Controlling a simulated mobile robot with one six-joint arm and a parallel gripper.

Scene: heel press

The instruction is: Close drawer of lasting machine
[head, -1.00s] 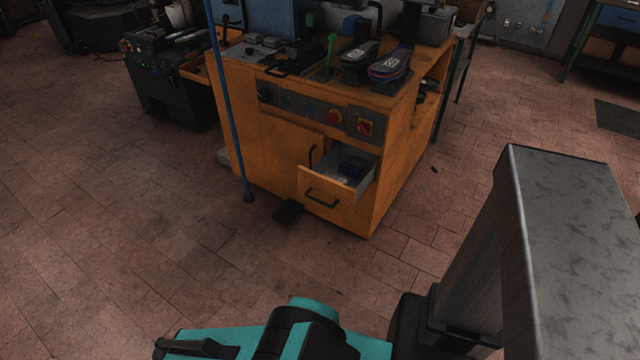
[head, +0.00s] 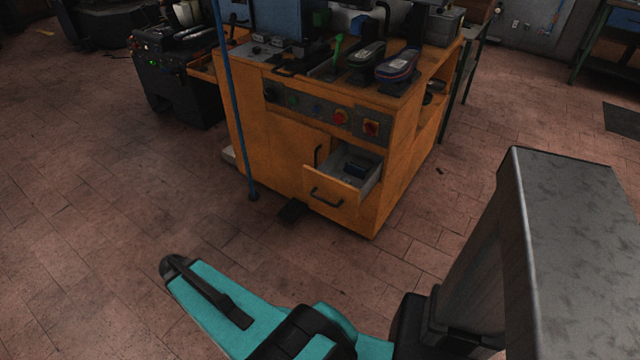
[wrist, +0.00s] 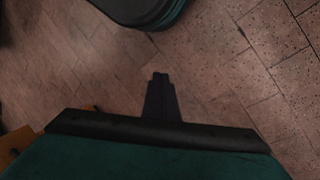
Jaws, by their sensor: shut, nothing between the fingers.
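The orange lasting machine (head: 265,145) stands upright beyond my arm in the head view. Its drawer (head: 335,204) at the lower right of the front is pulled out. The drawer has an orange front with a dark bar handle (head: 327,197) and a grey inside holding a dark blue item (head: 357,166). In the wrist view my gripper (wrist: 160,76) shows as narrow dark fingers, shut and empty, with brick floor behind them. The fingers are well apart from the drawer. I cannot make out the fingertips in the head view.
A blue pole (head: 235,110) stands in front of the machine's left side. A dark pedal (head: 292,211) lies on the floor left of the drawer. Shoes (head: 397,68) stand on the machine top.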

